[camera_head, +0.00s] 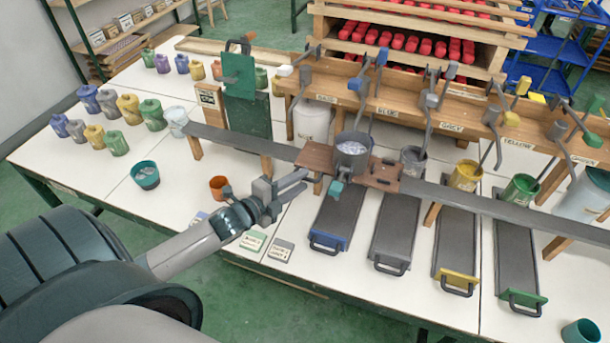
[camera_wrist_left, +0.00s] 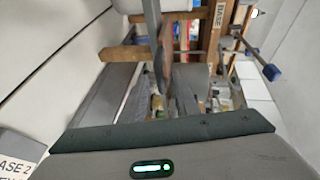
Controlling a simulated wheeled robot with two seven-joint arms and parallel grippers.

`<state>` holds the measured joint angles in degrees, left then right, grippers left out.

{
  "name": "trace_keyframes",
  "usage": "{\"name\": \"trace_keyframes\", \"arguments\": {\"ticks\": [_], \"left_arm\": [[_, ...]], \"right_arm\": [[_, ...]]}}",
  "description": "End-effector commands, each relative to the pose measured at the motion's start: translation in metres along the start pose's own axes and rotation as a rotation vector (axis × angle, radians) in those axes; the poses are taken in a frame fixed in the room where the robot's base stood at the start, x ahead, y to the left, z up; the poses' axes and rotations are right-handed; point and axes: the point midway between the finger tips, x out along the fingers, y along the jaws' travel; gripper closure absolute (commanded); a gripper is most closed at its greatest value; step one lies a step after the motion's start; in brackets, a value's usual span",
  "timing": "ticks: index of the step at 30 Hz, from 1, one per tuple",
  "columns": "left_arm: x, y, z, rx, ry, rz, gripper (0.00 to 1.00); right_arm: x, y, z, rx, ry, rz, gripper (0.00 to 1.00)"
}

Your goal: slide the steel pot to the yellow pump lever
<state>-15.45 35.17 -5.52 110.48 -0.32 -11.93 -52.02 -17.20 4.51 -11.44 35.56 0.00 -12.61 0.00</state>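The steel pot (camera_head: 352,152), with pale contents, stands upright on a brown wooden carriage (camera_head: 318,156) on the long grey rail, near the blue pump. A teal knob (camera_head: 335,188) hangs at the carriage's front. The yellow pump lever (camera_head: 522,86) has a yellow block and stands farther right, above the YELLOW label (camera_head: 518,145). My left gripper (camera_head: 305,181) is left of and in front of the carriage, fingers apart and nothing between them. Its fingers also show in the left wrist view (camera_wrist_left: 170,75). My right gripper is out of view.
The grey rail (camera_head: 460,200) runs right past the grey, yellow and green pots. Coloured trays with handles, such as the yellow one (camera_head: 455,275), lie below it. An orange cup (camera_head: 219,187) and teal bowl (camera_head: 145,175) stand left of my gripper. A green board (camera_head: 240,75) rises behind.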

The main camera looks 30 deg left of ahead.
Motion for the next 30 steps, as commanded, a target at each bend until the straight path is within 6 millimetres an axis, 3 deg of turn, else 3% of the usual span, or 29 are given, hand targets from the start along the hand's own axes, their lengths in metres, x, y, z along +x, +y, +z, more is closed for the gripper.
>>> {"name": "trace_keyframes", "arguments": {"ticks": [7,20,24,30], "left_arm": [[0.023,-0.001,0.001,0.0,-0.001,0.0,0.72],[0.028,0.0,0.0,0.001,0.0,0.001,0.72],[0.028,0.001,0.0,0.001,-0.001,0.002,1.0],[0.028,0.003,0.0,-0.001,-0.001,0.005,1.0]], "right_arm": [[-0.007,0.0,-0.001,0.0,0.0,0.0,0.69],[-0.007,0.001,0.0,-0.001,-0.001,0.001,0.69],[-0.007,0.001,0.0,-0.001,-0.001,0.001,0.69],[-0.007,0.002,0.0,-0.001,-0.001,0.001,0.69]]}}
